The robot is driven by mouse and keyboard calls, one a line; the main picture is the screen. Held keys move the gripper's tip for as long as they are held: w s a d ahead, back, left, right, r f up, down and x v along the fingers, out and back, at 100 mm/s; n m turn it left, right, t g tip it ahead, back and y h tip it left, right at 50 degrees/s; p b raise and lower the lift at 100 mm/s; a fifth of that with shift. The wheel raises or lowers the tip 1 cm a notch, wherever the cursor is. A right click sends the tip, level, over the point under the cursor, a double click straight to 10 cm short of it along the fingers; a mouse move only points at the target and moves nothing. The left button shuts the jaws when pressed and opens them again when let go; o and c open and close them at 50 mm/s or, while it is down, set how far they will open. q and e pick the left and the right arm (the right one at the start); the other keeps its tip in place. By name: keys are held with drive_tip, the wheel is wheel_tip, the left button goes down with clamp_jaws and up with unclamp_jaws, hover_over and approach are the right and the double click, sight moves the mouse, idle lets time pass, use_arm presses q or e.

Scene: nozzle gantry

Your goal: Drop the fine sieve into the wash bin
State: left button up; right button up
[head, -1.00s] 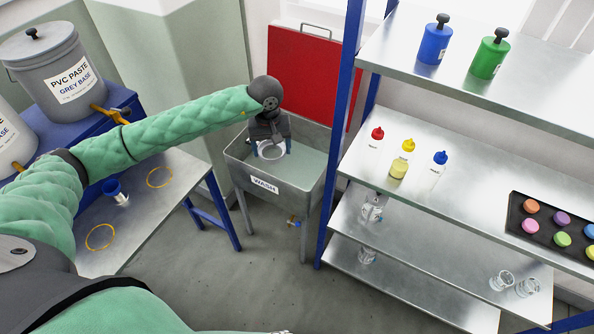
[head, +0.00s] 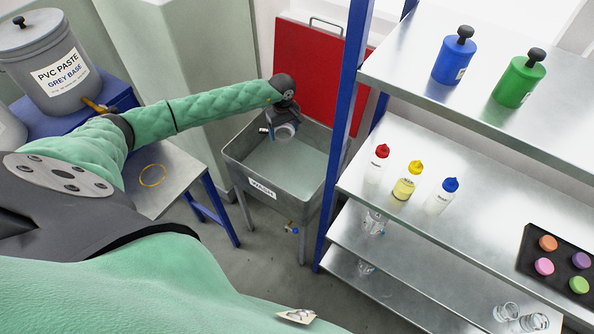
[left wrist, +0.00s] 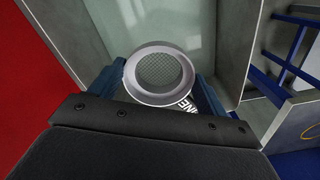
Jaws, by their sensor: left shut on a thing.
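The fine sieve, a pale grey ring with mesh inside, shows in the left wrist view (left wrist: 159,75) and small in the head view (head: 286,132). My left gripper (head: 283,129) is shut on it, with a blue finger on each side of the ring in the left wrist view (left wrist: 160,85). Part of a label reading "INE" shows beside the ring. The grey metal wash bin (head: 292,205) stands below, its front label partly legible. The sieve is over the back part of the bin, apart from its floor (left wrist: 205,30). My right gripper is out of view.
A red panel (head: 310,70) stands behind the bin. A blue post (head: 345,120) and shelves (head: 440,165) with red, yellow and blue-capped bottles stand close on the right. A metal table (head: 175,175) is on the left. The bin's inside looks clear.

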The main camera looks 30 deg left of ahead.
use_arm(q)
drive_tip(key=shift+s+f, duration=0.1)
drive_tip(key=shift+f, duration=0.6)
drive_tip(key=shift+f+b, duration=0.3)
drive_tip(key=shift+f, duration=1.8)
drive_tip(key=o, duration=0.8)
drive_tip(key=shift+o, duration=1.2)
drive_tip(key=shift+r, duration=0.2)
wheel_tip(320, 180, up, 2)
drive_tip(key=shift+b, duration=0.85)
wheel_tip(320, 180, up, 3)
drive_tip(key=shift+r+b, duration=0.2)
drive_tip(key=shift+b, duration=0.5)
drive_tip(key=shift+r, duration=0.95)
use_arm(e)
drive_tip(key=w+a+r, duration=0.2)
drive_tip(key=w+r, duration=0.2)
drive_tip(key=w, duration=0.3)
use_arm(q)
drive_tip(key=shift+f, duration=0.1)
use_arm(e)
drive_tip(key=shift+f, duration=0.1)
